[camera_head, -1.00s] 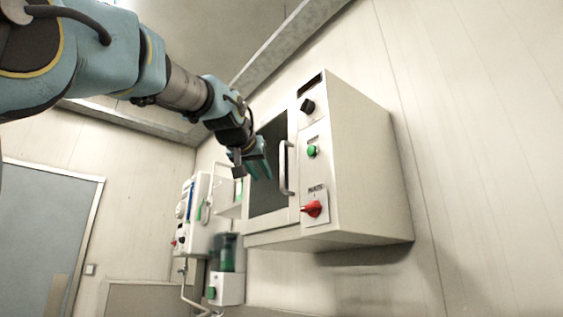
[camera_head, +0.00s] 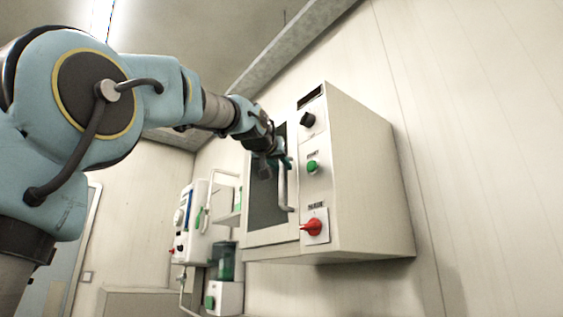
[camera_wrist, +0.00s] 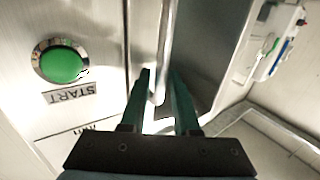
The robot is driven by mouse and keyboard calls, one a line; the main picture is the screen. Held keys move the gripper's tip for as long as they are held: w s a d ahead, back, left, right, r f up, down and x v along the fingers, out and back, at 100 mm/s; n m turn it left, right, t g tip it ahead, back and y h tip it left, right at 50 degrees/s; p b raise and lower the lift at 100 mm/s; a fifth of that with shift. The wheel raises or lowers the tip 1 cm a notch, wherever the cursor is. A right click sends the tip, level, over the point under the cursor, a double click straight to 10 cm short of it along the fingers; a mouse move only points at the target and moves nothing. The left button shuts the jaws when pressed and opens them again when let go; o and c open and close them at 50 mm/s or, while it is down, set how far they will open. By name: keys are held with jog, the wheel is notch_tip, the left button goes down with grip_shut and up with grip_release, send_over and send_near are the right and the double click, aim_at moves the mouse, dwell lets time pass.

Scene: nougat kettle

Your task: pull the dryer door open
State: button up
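The dryer (camera_head: 365,180) is a white box on the wall. Its door has a dark window (camera_head: 262,205) and a pale vertical bar handle (camera_head: 283,190) near the control panel; the door looks closed. My gripper (camera_head: 281,160) is at the upper part of the handle in the head view. In the wrist view, the two dark green fingers of my gripper (camera_wrist: 161,85) stand apart, with the handle (camera_wrist: 165,45) running between them. A gap shows between the fingers and the bar, so it is not clamped. The handle's top end is hidden behind my gripper in the head view.
The dryer's panel carries a black knob (camera_head: 307,119), a green start button (camera_head: 312,167) and a red switch (camera_head: 313,227), close beside the handle. Other wall units (camera_head: 190,225) hang to the left. The wall right of the dryer is bare.

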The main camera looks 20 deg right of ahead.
jog(key=shift+w+d, duration=0.1)
jog(key=shift+w, duration=0.05)
jog(key=shift+c, duration=0.2)
grip_shut()
dwell(1.2)
